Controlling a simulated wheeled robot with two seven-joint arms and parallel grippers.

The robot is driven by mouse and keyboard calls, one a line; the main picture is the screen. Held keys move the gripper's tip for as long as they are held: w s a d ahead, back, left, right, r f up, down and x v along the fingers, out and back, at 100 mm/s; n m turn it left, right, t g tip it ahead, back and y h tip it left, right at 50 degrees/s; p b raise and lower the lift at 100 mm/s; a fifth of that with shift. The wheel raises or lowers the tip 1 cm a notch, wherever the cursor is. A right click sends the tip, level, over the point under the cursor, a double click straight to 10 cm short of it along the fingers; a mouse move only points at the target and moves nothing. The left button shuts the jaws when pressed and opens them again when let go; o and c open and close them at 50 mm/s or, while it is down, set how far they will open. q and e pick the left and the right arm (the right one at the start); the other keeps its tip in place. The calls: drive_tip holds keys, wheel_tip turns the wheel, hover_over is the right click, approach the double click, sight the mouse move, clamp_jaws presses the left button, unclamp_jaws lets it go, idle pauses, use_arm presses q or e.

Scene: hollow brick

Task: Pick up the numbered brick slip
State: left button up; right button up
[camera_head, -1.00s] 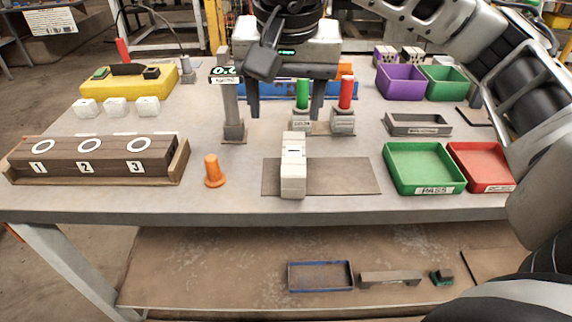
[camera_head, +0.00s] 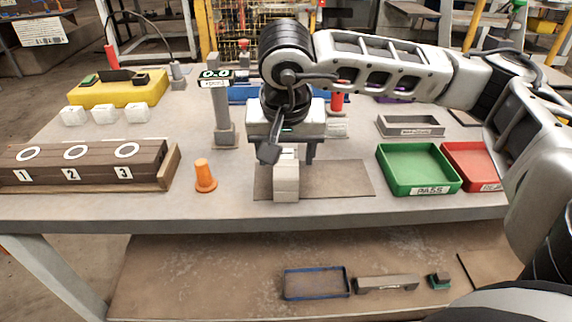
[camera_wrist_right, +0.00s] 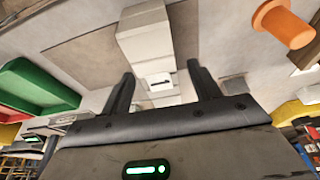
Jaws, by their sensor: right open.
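A pale brick-like block (camera_head: 286,188) lies on a brown mat (camera_head: 340,180) at the front middle of the table. In the right wrist view the block (camera_wrist_right: 148,45) shows a paler piece with a small dark mark (camera_wrist_right: 160,80), too small to read as a number. My right gripper (camera_head: 284,160) is open and points down over the far part of the block. In the wrist view its fingertips (camera_wrist_right: 160,72) lie on either side of the marked piece, with gaps visible; I cannot tell their height. My left gripper is not in view.
A brown rack (camera_head: 80,165) marked 1, 2, 3 stands at left. A green PASS tray (camera_head: 418,168) and a red tray (camera_head: 470,165) stand at right.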

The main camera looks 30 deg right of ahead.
drive_tip(key=shift+x, duration=1.25)
drive_tip(key=c, duration=1.2)
drive_tip(key=shift+r, duration=0.1)
